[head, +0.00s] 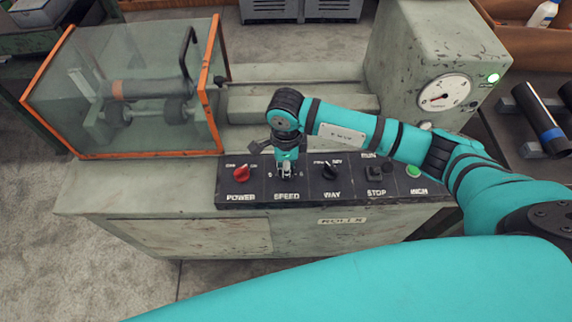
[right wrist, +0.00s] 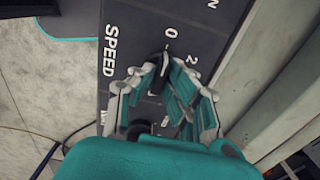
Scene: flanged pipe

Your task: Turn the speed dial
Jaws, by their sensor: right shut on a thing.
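The speed dial (right wrist: 157,62) is a small dark knob above the SPEED label on the black control panel (head: 219,186). My right gripper (head: 286,172) reaches down to it from above and is shut on it. In the right wrist view the fingers (right wrist: 164,72) close around the dial from two sides, beside the printed marks 0 and 2. The fingers hide most of the dial, so its exact setting cannot be read. In the head view the gripper covers it almost wholly. My left gripper is in neither view.
A red power knob (head: 241,174) sits left of the dial and a black way knob (head: 330,171) right of it. The stop switch (head: 375,173) and a green button (head: 414,171) follow. An orange-framed glass guard (head: 150,80) and a gauge (head: 444,92) stand behind.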

